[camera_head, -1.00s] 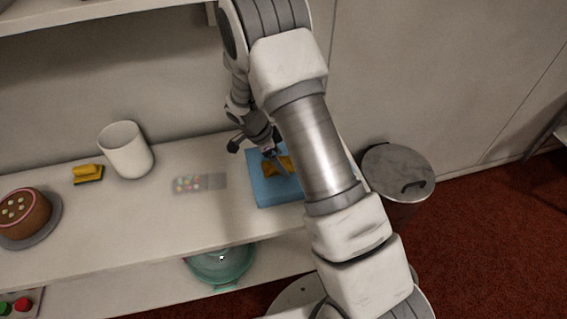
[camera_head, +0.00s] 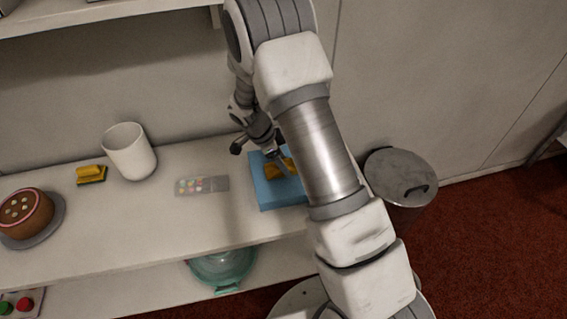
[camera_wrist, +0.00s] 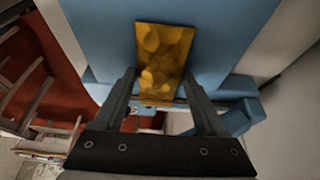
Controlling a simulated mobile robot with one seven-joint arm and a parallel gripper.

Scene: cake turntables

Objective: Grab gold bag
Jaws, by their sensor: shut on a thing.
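The gold bag (camera_wrist: 163,55) is a crinkled, shiny gold packet between the fingers of my gripper (camera_wrist: 160,78) in the wrist view. My gripper is shut on its near part, and the far part sticks out beyond the fingertips. In the head view, the gold bag (camera_head: 273,171) shows at the blue tray (camera_head: 270,201), partly hidden by my gripper (camera_head: 282,168) and arm. I cannot tell whether the bag touches the blue surface or is slightly above it.
On the white counter (camera_head: 130,225) are a white cup (camera_head: 130,153), a yellow sponge (camera_head: 91,174), a palette of coloured dots (camera_head: 202,186) and a cake (camera_head: 26,212). A teal bowl (camera_head: 222,268) is on the lower shelf. A lidded metal bin (camera_head: 398,172) stands right.

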